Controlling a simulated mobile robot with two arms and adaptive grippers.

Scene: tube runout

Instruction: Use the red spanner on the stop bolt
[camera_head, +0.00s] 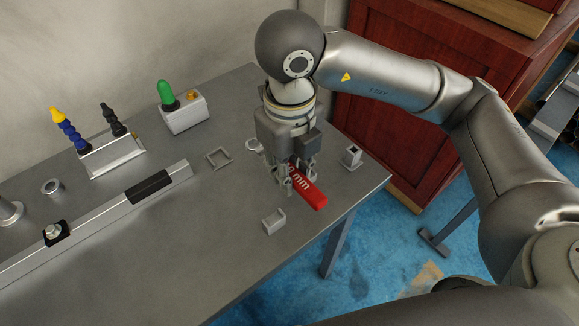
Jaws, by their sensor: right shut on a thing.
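The red spanner (313,194) has a red handle with white "mm" lettering and is at the right part of the grey table. My right gripper (297,180) points down from above and is shut on the spanner. The fingers hide part of it, and I cannot tell whether it touches the tabletop. A hex-headed bolt (54,231) sits on a small black block on the long metal rail at the left, well away from the gripper. It looks like the stop bolt. My left gripper is not in view.
The grey table (230,255) holds the long rail (100,220), a holder with blue-and-yellow and black nozzles (112,158), and a box with a green top (186,115). Small metal brackets (274,222) stand near the gripper. A red wooden cabinet (420,90) is behind my right arm.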

